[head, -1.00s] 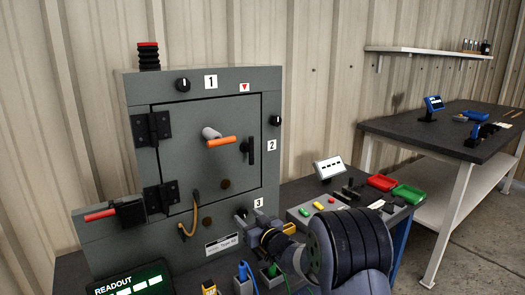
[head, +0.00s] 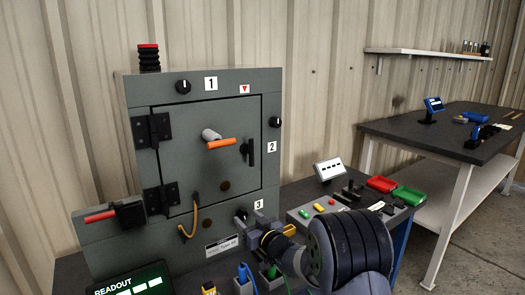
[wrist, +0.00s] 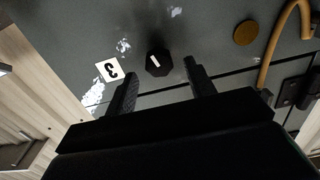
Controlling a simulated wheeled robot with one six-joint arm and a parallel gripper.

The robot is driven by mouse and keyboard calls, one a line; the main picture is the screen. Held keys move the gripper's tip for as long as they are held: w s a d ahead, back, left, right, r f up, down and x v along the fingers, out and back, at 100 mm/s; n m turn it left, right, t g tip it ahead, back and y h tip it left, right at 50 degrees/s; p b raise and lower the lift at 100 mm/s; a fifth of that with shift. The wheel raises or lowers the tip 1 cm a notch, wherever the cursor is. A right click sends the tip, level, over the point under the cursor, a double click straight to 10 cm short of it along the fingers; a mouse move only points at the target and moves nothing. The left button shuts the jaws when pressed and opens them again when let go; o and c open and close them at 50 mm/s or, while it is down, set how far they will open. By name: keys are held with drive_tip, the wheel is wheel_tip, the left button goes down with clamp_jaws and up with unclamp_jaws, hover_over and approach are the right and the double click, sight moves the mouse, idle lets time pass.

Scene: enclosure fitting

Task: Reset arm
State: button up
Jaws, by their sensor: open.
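My gripper (wrist: 160,85) is open in the wrist view, its two dark fingers apart with nothing between them. A black knob (wrist: 157,62) with a white mark sits on the grey panel just beyond the fingertips, beside the label 3 (wrist: 110,70). In the head view my arm reaches in from the lower right, and my gripper (head: 246,222) is near the enclosure (head: 235,85) at its lower right, by the label 3 (head: 258,205). My arm partly hides this area. The enclosure door is shut, with an orange-ended handle (head: 221,143).
An orange cable (head: 187,222) hangs from the enclosure front. A readout (head: 130,285) and several small tools stand in front of it. A console (head: 345,215) with red (head: 381,184) and green (head: 408,195) trays is to the right. A second table (head: 450,140) stands farther right.

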drive_tip(key=v, duration=0.9)
drive_tip(key=x, duration=1.1)
drive_tip(key=shift+w+a, duration=0.15)
drive_tip(key=shift+w, duration=0.05)
drive_tip(key=shift+s+f+n+b, duration=0.1)
drive_tip(key=shift+f+n+b, duration=0.1)
drive_tip(key=shift+n+b, duration=0.4)
drive_tip(key=n+b, duration=0.3)
drive_tip(key=n, duration=0.1)
drive_tip(key=shift+s+b, duration=0.1)
drive_tip(key=shift+b, duration=0.3)
drive_tip(key=n+b, duration=0.5)
drive_tip(key=shift+a+f+n, duration=0.1)
drive_tip(key=shift+n, duration=0.3)
drive_tip(key=p+v, duration=0.1)
drive_tip(key=v, duration=0.9)
drive_tip(key=shift+r+p, duration=0.2)
drive_tip(key=shift+p, duration=0.15)
